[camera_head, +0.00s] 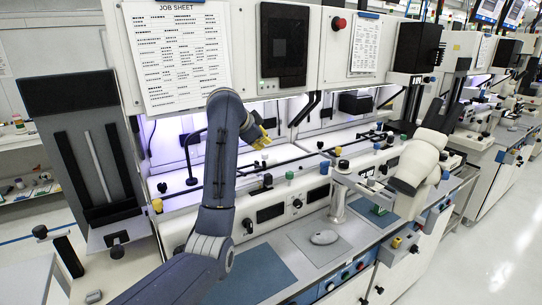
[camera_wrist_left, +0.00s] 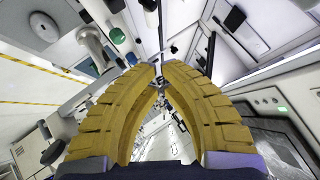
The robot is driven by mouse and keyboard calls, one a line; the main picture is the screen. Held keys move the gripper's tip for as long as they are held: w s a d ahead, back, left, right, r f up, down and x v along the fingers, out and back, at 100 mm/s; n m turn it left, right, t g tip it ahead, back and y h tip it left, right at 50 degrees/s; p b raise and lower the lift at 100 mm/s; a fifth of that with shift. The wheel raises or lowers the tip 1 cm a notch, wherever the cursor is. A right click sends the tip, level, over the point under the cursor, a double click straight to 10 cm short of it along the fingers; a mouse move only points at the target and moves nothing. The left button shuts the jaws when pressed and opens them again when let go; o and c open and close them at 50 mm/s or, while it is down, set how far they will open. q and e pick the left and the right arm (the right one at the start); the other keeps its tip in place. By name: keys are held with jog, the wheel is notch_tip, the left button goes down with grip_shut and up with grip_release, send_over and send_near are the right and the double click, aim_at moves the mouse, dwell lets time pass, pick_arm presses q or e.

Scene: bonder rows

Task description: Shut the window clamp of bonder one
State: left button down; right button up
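The nearest bonder (camera_head: 300,215), a white bench machine under the job sheet, has several coloured knobs along its rails. I cannot pick out its window clamp with certainty; it may be small or hidden behind my arm. My left gripper (camera_head: 260,137) has yellow fingers and is above the bonder's rear rail, in front of the lit bay. In the left wrist view its curved fingers (camera_wrist_left: 159,72) come together at the tips, with nothing seen between them. A green knob (camera_wrist_left: 117,36) and a metal post (camera_wrist_left: 95,50) show beyond the left finger. My right gripper is not in view.
A job sheet (camera_head: 177,55) hangs above the bay. A grey mouse (camera_head: 324,237) lies on a mat on the front ledge. A white rounded microscope-like head (camera_head: 418,160) stands to the right. More bonders (camera_head: 485,135) line the row. The floor aisle (camera_head: 485,245) at right is clear.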

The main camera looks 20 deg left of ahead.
pick_arm(q)
jog(key=shift+h, duration=0.3)
jog(key=shift+s+a+f+x, duration=0.15)
jog(key=shift+f+x, duration=0.1)
jog(key=shift+x, duration=1.85)
jog(key=shift+s+a+f+x, duration=0.15)
jog(key=shift+a+f+x, duration=0.1)
jog(key=shift+x, duration=1.9)
jog(key=shift+s+a+f+x, duration=0.1)
jog(key=shift+s+f+x, duration=0.15)
jog(key=shift+x, duration=1.85)
jog(key=shift+w, duration=0.1)
jog(key=shift+s+d+f, duration=0.2)
jog(key=shift+f, duration=0.35)
jog(key=shift+s+d+f, duration=0.2)
jog(key=shift+d+f, duration=0.05)
jog(key=shift+f, duration=0.3)
jog(key=shift+s+d+f, duration=0.2)
jog(key=shift+f, duration=0.35)
jog(key=shift+r, duration=0.2)
